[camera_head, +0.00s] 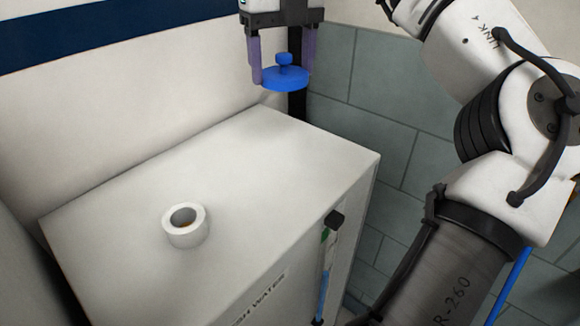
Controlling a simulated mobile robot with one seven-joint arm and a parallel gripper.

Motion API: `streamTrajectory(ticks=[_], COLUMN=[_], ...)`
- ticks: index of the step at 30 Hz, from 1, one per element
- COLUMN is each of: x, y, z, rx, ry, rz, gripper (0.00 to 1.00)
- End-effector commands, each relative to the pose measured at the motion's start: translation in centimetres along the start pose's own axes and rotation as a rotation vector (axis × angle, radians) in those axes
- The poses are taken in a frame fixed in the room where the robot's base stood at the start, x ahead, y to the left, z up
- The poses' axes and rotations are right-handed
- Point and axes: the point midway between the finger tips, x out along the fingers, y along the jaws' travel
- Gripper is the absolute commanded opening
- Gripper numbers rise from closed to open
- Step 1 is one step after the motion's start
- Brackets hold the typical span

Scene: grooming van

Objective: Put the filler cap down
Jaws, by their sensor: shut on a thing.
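A blue filler cap (285,78), a flat disc with a small knob on top, is up at the top middle of the head view. My gripper (284,60) points down with its purple fingers shut on the cap, which is held level in the air above the far corner of the white tank. The white fresh water tank (255,155) has a flat top. A short white filler neck (186,226) with an open round hole stands on the top, left of the middle. The cap is well apart from the neck, up and to the right.
The tank top around the neck is bare. A pale wall with a dark blue stripe (60,35) stands behind on the left, and grey tiles (385,90) on the right. A black fitting with a blue-marked tube (325,250) runs down the tank's right front edge.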

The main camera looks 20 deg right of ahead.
Motion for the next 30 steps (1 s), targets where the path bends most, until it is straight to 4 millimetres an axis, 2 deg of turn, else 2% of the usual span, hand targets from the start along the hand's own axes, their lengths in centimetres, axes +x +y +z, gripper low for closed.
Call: streamTrajectory(ticks=[1, 3, 12, 15, 23, 27, 30], x=[2.1, 4.0, 10.8, 12.2, 14.2, 16.4, 17.3], y=[0.0, 0.0, 0.0, 0.0, 0.0, 0.0, 0.0], z=[0.0, 0.0, -0.1, -0.1, -0.1, -0.1, -0.1], rx=[-0.004, -0.005, -0.001, -0.001, -0.001, -0.001, -0.001], ry=[0.003, 0.002, 0.002, 0.001, 0.002, 0.002, 0.000], rz=[0.005, 0.006, 0.002, 0.001, 0.001, 0.001, 0.002], gripper=[0.47, 0.47, 0.47, 0.47, 0.47, 0.47, 0.47])
